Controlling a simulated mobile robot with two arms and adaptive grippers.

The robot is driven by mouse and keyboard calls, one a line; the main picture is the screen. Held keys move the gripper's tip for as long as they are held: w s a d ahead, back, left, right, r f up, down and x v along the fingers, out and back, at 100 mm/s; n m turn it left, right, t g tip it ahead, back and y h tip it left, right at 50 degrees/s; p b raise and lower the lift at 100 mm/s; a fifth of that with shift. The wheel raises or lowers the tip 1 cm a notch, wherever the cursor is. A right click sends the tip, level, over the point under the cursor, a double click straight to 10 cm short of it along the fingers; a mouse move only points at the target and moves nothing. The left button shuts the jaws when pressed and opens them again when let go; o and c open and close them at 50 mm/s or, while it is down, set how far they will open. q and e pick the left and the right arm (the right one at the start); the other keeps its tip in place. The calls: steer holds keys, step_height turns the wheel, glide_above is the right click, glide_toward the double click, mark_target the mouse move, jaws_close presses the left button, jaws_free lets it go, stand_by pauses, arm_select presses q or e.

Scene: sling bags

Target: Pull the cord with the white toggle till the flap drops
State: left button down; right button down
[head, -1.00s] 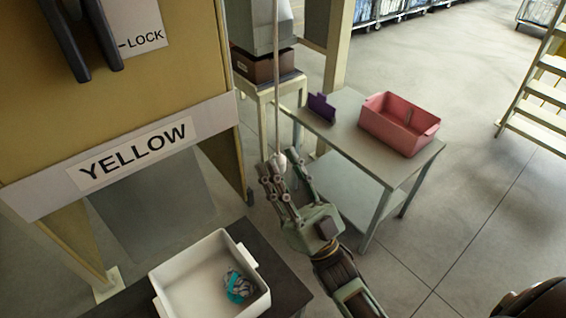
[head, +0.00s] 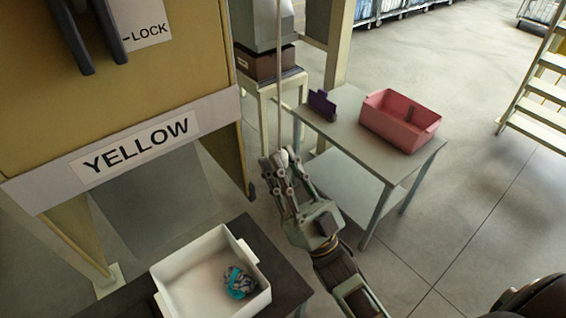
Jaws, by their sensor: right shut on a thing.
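The cord (head: 280,90) hangs down from the top of the head view, right of the yellow panel. The white toggle (head: 283,156) is at its lower end. My right gripper (head: 284,162) is shut on the toggle, its fingers on either side and partly covering it. A grey flap-like panel (head: 155,210) shows below the board marked YELLOW (head: 140,147); I cannot tell whether it is the flap. My left gripper is not in view.
A white tray (head: 180,275) with a teal and grey item (head: 238,282) stands on a dark table below the panel. A grey table (head: 350,120) at the right holds a pink bin (head: 400,120) and a purple holder (head: 322,104). Open floor lies further right.

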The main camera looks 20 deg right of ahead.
step_height(320, 180, down, 6)
steer(key=b, duration=0.4)
steer(key=shift+d+f+b, duration=0.15)
steer(key=shift+d+b, duration=0.05)
steer(key=shift+b, duration=0.2)
steer(key=shift+w, duration=0.1)
steer(key=c, duration=1.9)
jaws_free()
steer(key=shift+o, duration=1.2)
steer(key=shift+d, duration=0.2)
steer(key=shift+a, duration=0.15)
steer(key=v, duration=1.2)
